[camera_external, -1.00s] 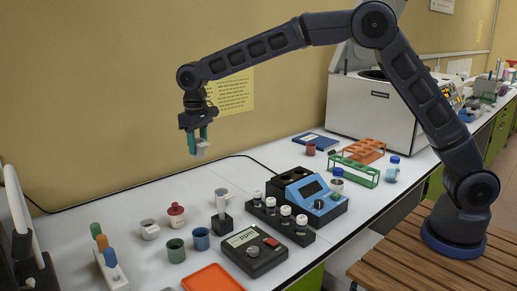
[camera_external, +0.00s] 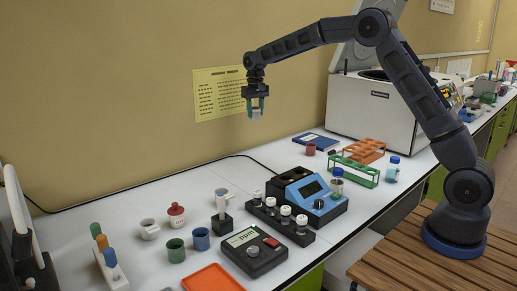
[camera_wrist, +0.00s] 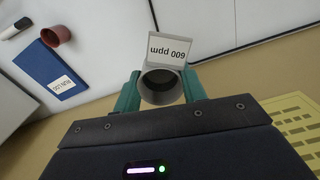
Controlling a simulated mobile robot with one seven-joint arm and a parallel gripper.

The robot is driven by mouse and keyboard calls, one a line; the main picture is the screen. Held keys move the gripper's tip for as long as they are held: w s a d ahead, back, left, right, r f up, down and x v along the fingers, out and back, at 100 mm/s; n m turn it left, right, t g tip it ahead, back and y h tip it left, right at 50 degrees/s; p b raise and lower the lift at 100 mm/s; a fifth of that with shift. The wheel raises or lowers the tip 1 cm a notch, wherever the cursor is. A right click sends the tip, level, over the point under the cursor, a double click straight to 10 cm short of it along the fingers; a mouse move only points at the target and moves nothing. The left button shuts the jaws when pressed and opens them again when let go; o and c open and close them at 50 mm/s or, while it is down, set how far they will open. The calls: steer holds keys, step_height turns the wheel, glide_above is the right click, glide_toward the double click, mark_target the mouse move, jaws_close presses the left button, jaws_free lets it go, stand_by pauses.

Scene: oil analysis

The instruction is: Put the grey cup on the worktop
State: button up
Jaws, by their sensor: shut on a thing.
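My gripper (camera_external: 256,107) is shut on a small grey cup (camera_external: 256,113) and holds it in the air, well above the white worktop (camera_external: 110,203). In the wrist view the grey cup (camera_wrist: 161,86) sits between my two green fingertips (camera_wrist: 161,92). Its dark open mouth faces the camera. A white tag reading "600 ppm" stands up at its far side. Nothing else touches the cup.
Below and right are a blue booklet (camera_external: 314,140), a red-brown cup (camera_external: 310,150), an orange rack (camera_external: 366,147) and a centrifuge (camera_external: 370,108). A blue instrument (camera_external: 318,202) stands nearer. A black cable (camera_external: 190,167) runs along the wall. The back-left worktop is largely clear.

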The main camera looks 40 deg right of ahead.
steer(key=w+d+m, duration=0.1)
steer(key=d+m, duration=0.2)
steer(key=d, duration=1.7)
steer(key=f, duration=2)
steer(key=shift+a, duration=0.2)
steer(key=o, duration=1)
steer(key=shift+f, duration=0.1)
steer(key=shift+c, duration=0.2)
